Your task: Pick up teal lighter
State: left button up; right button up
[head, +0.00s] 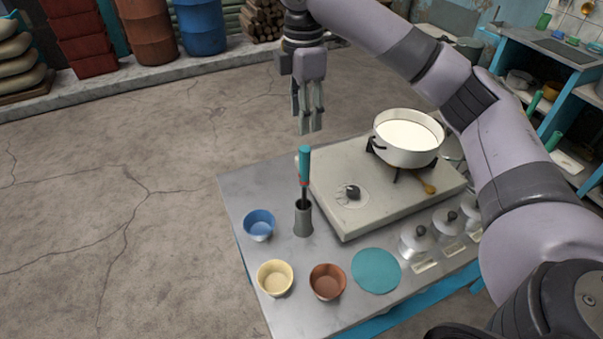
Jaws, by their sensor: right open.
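The teal lighter (304,165) stands upright, handle up, in a grey cylindrical holder (303,219) on the metal table. Its lower end is hidden inside the holder. My right gripper (311,128) points down, open and empty, and shows just above the lighter's top in the picture. I cannot tell how far apart in depth they are. My left gripper is not in view.
A stove (350,215) with a white pot of milk (406,141) and a wooden spoon stands right of the holder. Blue (259,226), cream (275,279) and brown (327,283) bowls, a teal disc (376,271) and lidded jars (415,243) lie around. The floor at left is clear.

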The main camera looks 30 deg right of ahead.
aim_at(304, 172)
notch_tip(304, 172, down, 11)
jog(key=shift+s+f+p, duration=0.1)
jog(key=shift+f+p, duration=0.1)
jog(key=shift+p, duration=0.95)
jog(key=shift+d+f+p, duration=0.2)
jog(key=shift+f+p, duration=0.25)
jog(key=shift+f, duration=0.15)
notch_tip(304, 172, down, 4)
jog(key=shift+d+r+p, duration=0.15)
jog(key=shift+p, duration=0.5)
jog(key=shift+w+f, duration=0.2)
jog(key=shift+f, duration=0.1)
jog(key=shift+c, duration=0.3)
grip_shut()
